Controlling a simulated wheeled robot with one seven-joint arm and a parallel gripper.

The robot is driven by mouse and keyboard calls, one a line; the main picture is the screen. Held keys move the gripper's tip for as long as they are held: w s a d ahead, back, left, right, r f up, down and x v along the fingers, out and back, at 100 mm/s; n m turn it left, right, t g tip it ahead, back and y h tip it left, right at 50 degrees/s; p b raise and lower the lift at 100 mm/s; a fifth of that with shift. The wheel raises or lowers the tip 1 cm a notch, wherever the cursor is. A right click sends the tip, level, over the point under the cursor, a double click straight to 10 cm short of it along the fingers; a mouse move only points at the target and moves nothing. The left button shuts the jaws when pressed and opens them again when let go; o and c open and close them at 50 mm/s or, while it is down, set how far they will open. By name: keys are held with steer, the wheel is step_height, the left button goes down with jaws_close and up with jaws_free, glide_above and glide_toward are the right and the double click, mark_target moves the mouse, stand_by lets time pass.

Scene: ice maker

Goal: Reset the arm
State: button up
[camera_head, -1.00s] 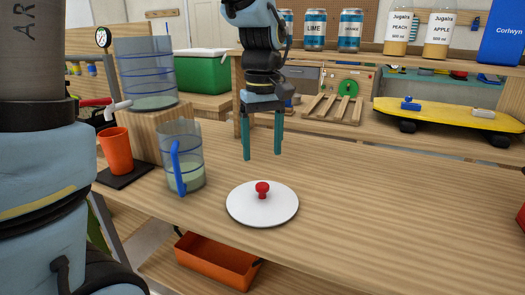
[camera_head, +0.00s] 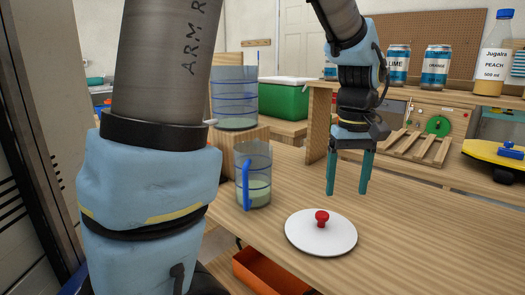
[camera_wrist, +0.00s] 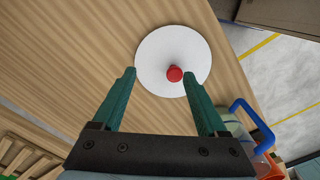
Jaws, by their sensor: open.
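My gripper (camera_head: 348,190) points down above the wooden table, open, with nothing between its two green fingers. A white round lid (camera_head: 318,240) with a red knob (camera_head: 321,217) lies on the table, below and in front of my gripper. In the wrist view the lid (camera_wrist: 160,50) lies beyond the fingertips of my gripper (camera_wrist: 168,72), apart from them. My arm crosses the left of the head view and hides part of the table.
A clear pitcher (camera_head: 259,172) with a blue handle and pale liquid stands left of the lid. A larger clear container (camera_head: 234,98) stands on a wooden block behind it. An orange bin (camera_head: 265,272) sits below the table edge. The table right of the lid is clear.

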steer(key=a+r+m+t+p, duration=0.1)
steer(key=a+p, duration=0.9)
steer(key=a, duration=1.4)
steer(key=shift+w+a+r+m+t, duration=0.2)
steer(key=shift+w+r+m+t, duration=0.1)
steer(key=shift+w+r, duration=0.05)
